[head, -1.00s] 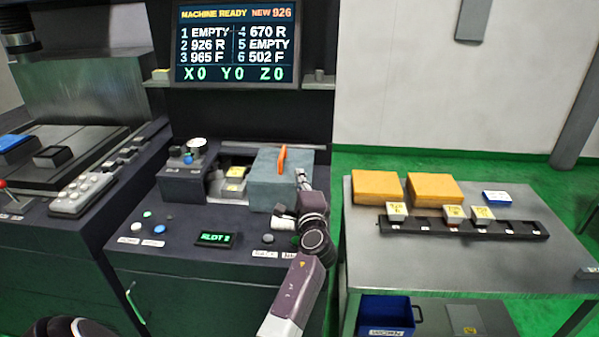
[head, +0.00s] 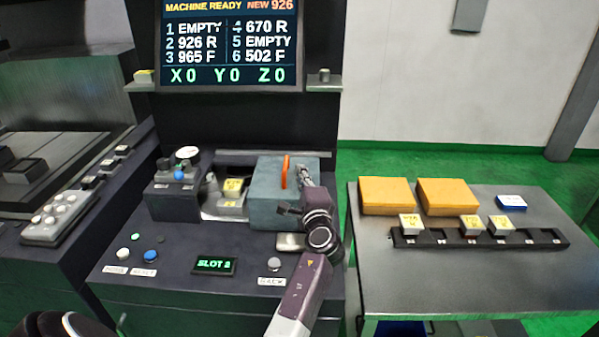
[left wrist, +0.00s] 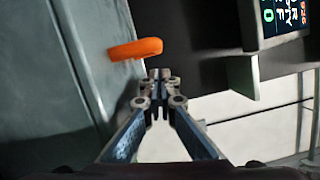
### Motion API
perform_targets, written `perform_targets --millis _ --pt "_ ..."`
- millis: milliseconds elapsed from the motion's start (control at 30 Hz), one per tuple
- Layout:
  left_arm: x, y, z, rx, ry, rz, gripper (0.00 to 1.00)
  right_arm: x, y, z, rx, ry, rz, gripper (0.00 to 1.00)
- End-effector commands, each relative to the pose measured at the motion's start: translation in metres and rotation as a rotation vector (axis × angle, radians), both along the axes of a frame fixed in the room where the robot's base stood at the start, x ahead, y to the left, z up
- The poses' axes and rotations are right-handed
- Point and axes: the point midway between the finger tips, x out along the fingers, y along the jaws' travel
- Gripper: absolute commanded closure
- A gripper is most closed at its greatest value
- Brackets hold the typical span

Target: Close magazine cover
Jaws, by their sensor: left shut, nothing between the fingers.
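The magazine cover (head: 270,208) is a grey-blue box with an upright orange handle (head: 286,172), on the dark machine bench. It stands to the right of an uncovered part of the magazine, where blocks with yellow labels (head: 232,188) show. My left gripper (head: 305,174) is shut and empty at the right side of the cover, just right of the handle. In the left wrist view the closed fingertips (left wrist: 160,76) are close to the orange handle (left wrist: 136,49), with a cover face (left wrist: 45,95) at left. Whether they touch the cover is unclear. My right gripper is not in view.
A control block with a dial (head: 187,153) stands left of the magazine. Buttons and a green slot display (head: 214,265) are in front. A status screen (head: 230,45) hangs above. At right, a metal table (head: 440,280) carries orange boxes (head: 386,195) and a black rack (head: 530,237).

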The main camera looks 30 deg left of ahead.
Motion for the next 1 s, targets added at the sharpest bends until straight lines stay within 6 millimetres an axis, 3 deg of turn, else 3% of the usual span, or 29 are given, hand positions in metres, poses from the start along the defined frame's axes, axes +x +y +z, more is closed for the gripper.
perform_targets --millis 267,800,1000 --pt "-0.008 0.014 0.002 0.003 0.001 0.002 1.0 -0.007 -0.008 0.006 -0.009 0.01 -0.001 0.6" --pt "-0.077 0.126 0.004 0.005 0.001 0.004 1.0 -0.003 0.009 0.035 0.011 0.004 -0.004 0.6" --pt "-0.093 0.152 0.002 0.003 0.0 0.003 1.0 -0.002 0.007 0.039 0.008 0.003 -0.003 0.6"
